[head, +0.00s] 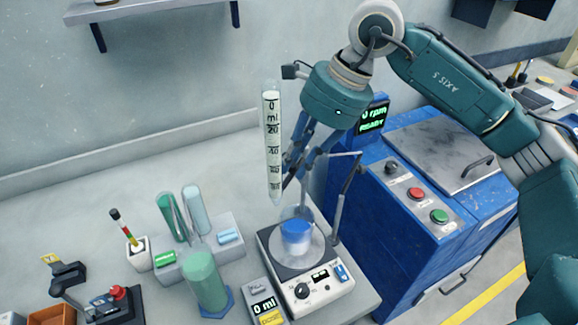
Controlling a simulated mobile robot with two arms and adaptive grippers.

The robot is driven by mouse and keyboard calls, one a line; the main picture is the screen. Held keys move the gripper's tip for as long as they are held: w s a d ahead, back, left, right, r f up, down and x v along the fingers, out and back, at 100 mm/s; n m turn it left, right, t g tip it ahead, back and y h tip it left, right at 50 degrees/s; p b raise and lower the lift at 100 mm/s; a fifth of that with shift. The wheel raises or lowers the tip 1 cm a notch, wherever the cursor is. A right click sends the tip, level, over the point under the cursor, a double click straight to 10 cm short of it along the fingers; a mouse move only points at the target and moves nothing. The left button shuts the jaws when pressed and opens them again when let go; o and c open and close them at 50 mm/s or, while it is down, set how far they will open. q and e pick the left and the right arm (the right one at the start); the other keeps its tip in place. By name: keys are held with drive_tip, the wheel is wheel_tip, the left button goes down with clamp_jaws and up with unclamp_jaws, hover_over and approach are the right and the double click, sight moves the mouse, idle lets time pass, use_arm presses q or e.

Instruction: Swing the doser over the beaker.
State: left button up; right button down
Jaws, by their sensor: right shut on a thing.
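The doser (272,150) is a tall, pale graduated tube marked in ml, upright, with its narrow tip pointing down. Its tip shows above and a little left of the beaker (297,238), a clear vessel with blue contents. The beaker stands on the round plate of a white stirrer (318,290). My right gripper (291,172) comes down from the upper right and is shut on the doser, just right of the tube. Its fingers partly overlap the thin stand arm (345,185) behind. My left gripper is out of view.
A blue cabinet (385,235) with buttons and a "0 rpm READY" display (372,116) stands at right. A "0 ml" box (264,304) sits left of the stirrer. A green cylinder (207,282) and a tube rack (205,262) stand further left. The wall is behind.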

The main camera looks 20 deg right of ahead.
drive_tip(key=shift+s+d+r+n+g+b, duration=0.15)
drive_tip(key=shift+d+n+g+b, duration=0.2)
drive_tip(key=shift+n, duration=0.4)
drive_tip(key=shift+d+r+n+g+b, duration=0.15)
drive_tip(key=shift+d+n, duration=0.3)
drive_tip(key=shift+n, duration=0.3)
drive_tip(key=c, duration=1.7)
unclamp_jaws()
drive_tip(key=shift+d+f, duration=0.1)
drive_tip(key=v, duration=1.2)
drive_tip(key=shift+d, duration=0.15)
drive_tip(key=shift+f, duration=0.1)
